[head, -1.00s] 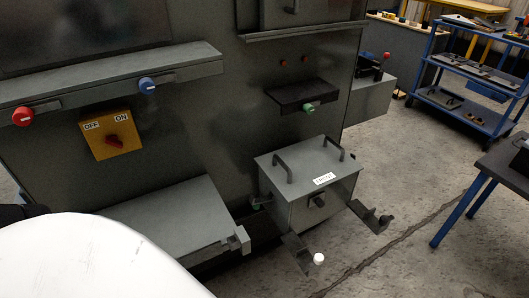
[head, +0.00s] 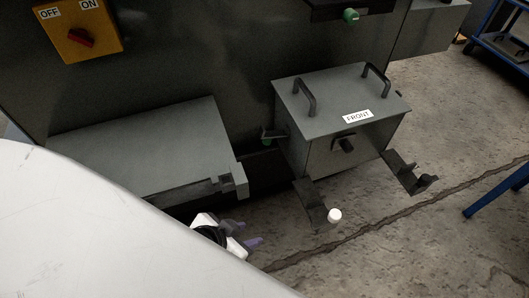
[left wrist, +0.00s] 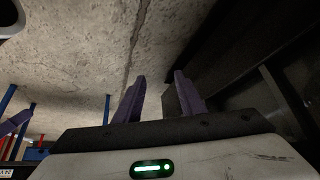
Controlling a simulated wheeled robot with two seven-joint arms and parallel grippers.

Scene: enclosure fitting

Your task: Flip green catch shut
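A grey box labelled FRONT (head: 335,118) stands low against the machine in the head view. At its left side is a dark catch arm with a small green part (head: 267,141), partly hidden in shadow. A catch with a white knob (head: 334,215) sticks out flat at the box's front left, and one with a black knob (head: 428,181) at its front right. My left gripper (head: 248,233) is below and left of the box, apart from the catches. Its purple fingers stand apart and empty in the left wrist view (left wrist: 159,78). My right gripper is not in view.
A grey ledge (head: 140,150) with a block at its corner lies left of the box, above my left gripper. A green knob (head: 350,15) sits under a dark shelf above the box. The floor in front is clear. A blue-legged table (head: 497,190) is at right.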

